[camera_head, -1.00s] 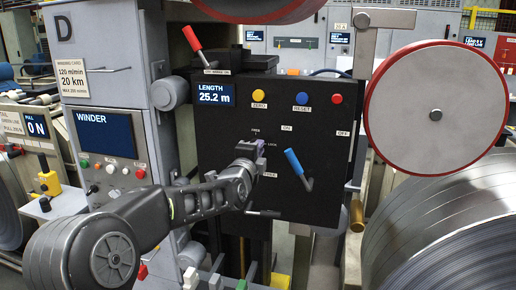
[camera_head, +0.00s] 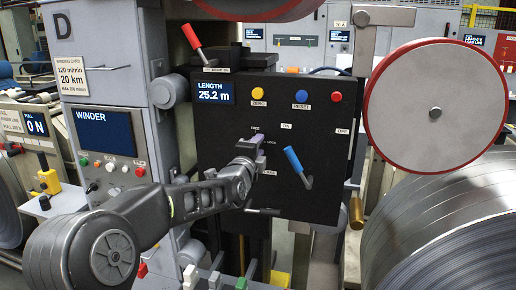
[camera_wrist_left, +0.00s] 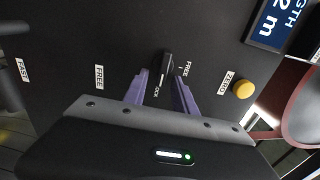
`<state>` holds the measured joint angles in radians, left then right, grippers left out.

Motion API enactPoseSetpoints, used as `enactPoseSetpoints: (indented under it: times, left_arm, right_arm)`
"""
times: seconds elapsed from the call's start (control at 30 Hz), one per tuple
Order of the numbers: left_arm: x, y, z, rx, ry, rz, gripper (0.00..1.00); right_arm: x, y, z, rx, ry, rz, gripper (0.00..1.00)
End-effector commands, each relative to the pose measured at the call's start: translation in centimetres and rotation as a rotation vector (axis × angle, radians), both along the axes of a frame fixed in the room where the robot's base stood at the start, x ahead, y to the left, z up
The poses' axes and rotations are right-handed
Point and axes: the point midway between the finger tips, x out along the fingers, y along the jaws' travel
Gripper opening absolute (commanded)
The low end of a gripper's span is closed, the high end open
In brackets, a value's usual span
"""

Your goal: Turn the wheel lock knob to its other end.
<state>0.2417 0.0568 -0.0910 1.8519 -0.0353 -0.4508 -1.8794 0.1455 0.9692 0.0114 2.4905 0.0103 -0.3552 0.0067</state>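The wheel lock knob (camera_wrist_left: 167,64) is a small black knob on the dark panel, between a FREE mark and a LOCK mark in the left wrist view. A pale line on it points roughly toward the LOCK mark. My left gripper (camera_wrist_left: 160,76) has its two purple fingers apart, one on each side of the knob, with visible gaps; I cannot tell any contact. In the head view my left gripper (camera_head: 257,143) is at the panel and hides the knob. My right gripper is not in view.
The black panel (camera_head: 215,135) also carries a blue-handled lever (camera_head: 294,162) just right of my gripper, and yellow, blue and red buttons above. A yellow button (camera_wrist_left: 243,89) is near in the wrist view. A red-rimmed reel (camera_head: 435,108) stands to the right.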

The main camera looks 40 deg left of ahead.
Motion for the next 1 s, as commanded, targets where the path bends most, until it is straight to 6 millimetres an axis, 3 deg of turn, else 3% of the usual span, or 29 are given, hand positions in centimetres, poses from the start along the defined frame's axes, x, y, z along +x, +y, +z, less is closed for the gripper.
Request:
enactPoseSetpoints:
  times: [0.17,0.6,1.0]
  left_arm:
    - [-0.9,-0.3,-0.1,0.0,-0.001,0.0,0.33]
    - [-6.8,-2.4,-0.1,0.0,0.0,-0.001,0.33]
    - [-7.4,-2.6,0.0,0.0,0.001,-0.001,0.33]
  right_arm:
    - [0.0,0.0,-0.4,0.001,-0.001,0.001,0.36]
    - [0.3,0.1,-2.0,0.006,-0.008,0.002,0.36]
    - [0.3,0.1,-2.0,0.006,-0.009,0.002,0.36]
